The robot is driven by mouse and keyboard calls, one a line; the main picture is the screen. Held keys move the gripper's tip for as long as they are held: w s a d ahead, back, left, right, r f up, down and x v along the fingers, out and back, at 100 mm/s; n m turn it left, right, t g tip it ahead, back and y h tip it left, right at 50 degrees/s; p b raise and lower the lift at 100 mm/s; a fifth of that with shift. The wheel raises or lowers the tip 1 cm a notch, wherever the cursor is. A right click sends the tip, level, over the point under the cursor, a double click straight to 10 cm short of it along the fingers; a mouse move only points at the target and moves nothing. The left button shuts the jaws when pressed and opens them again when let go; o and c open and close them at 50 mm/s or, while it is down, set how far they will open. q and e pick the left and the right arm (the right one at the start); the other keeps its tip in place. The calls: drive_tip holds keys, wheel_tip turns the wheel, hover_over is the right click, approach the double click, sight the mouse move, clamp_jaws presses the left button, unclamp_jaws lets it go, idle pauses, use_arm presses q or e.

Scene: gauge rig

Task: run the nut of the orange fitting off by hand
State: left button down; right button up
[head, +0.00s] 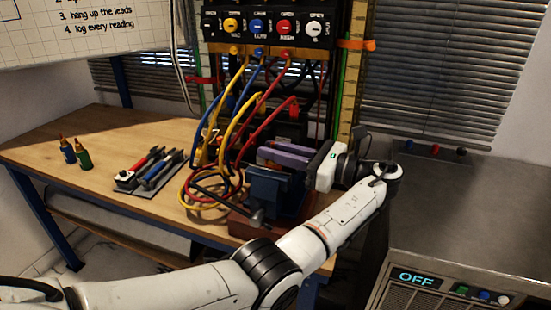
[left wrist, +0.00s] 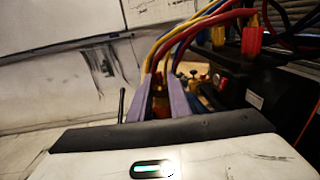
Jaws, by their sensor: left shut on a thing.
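My left gripper (head: 262,153) reaches in from the right above the blue vise (head: 276,186), its purple fingers pointing left. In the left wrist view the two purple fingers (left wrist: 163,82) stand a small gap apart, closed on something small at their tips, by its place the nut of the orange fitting. My right gripper is not in view.
Yellow, blue and red leads (head: 235,125) hang from the panel (head: 268,25) and coil close to the vise. A grey cabinet (head: 470,195) stands right.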

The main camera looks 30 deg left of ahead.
use_arm(q)
drive_tip(key=shift+f, duration=0.1)
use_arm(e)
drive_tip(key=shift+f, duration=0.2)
use_arm(q)
drive_tip(key=shift+g, duration=0.3)
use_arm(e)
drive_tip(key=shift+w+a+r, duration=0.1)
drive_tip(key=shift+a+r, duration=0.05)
use_arm(q)
drive_tip(key=c, duration=1.6)
unclamp_jaws()
drive_tip(key=shift+a, duration=0.1)
drive_tip(key=shift+c, duration=0.2)
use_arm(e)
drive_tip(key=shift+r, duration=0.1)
